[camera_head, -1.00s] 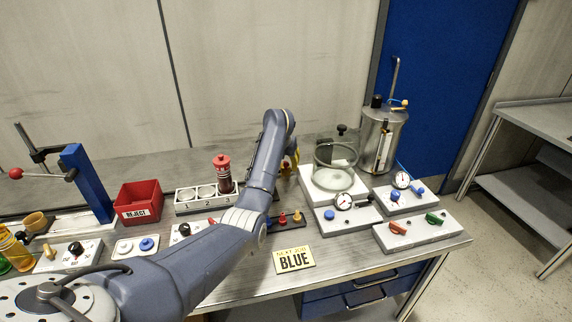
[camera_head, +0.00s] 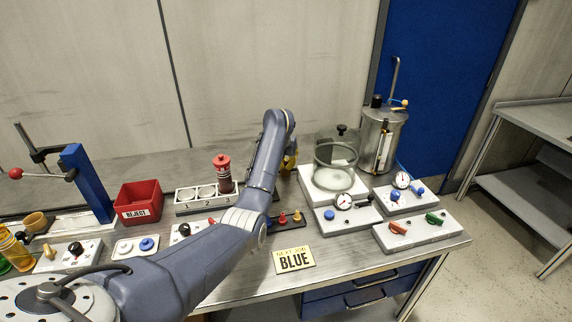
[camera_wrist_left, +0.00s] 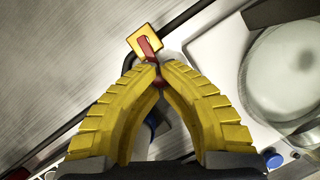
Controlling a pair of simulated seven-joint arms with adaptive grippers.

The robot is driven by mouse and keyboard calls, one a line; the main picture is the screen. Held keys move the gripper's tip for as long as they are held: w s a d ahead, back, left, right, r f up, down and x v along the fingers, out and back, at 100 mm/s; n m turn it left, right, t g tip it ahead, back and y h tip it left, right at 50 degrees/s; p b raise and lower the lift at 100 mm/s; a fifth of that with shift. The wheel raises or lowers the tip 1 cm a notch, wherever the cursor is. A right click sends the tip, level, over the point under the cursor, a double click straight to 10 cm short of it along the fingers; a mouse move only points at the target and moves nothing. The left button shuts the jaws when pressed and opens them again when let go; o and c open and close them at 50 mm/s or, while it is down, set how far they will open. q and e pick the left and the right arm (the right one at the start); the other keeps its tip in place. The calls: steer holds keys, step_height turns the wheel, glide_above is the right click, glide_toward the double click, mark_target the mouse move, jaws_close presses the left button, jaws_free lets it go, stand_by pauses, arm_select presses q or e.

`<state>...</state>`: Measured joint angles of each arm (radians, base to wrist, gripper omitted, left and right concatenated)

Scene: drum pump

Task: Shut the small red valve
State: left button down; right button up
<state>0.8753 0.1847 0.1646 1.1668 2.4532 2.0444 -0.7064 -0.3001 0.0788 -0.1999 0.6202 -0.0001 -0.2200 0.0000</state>
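The small red valve shows in the left wrist view as a red handle (camera_wrist_left: 148,48), with a yellow square plate behind its far end. My left gripper (camera_wrist_left: 156,68) has its yellow fingertips drawn together around the red handle, and red shows between and just below the tips. In the head view my left gripper (camera_head: 289,162) is mostly hidden behind my forearm, near the back of the bench, left of the glass bell. The valve itself is hidden there. My right gripper is in neither view.
Right of my gripper stand the glass bell on its white base (camera_head: 322,190), a steel tank (camera_head: 381,140) and a gauge panel (camera_head: 345,215). The red-capped bottle (camera_head: 222,172) stands in a numbered rack left of my forearm. A red reject bin (camera_head: 138,203) is farther left.

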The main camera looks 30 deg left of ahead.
arm_select(q)
steer(key=shift+w+d+n+y, duration=0.2)
steer(key=shift+d+n+y, duration=0.1)
steer(key=shift+n, duration=0.5)
steer(key=c, duration=1.3)
jaws_free()
steer(key=shift+o, duration=0.2)
steer(key=v, duration=1.2)
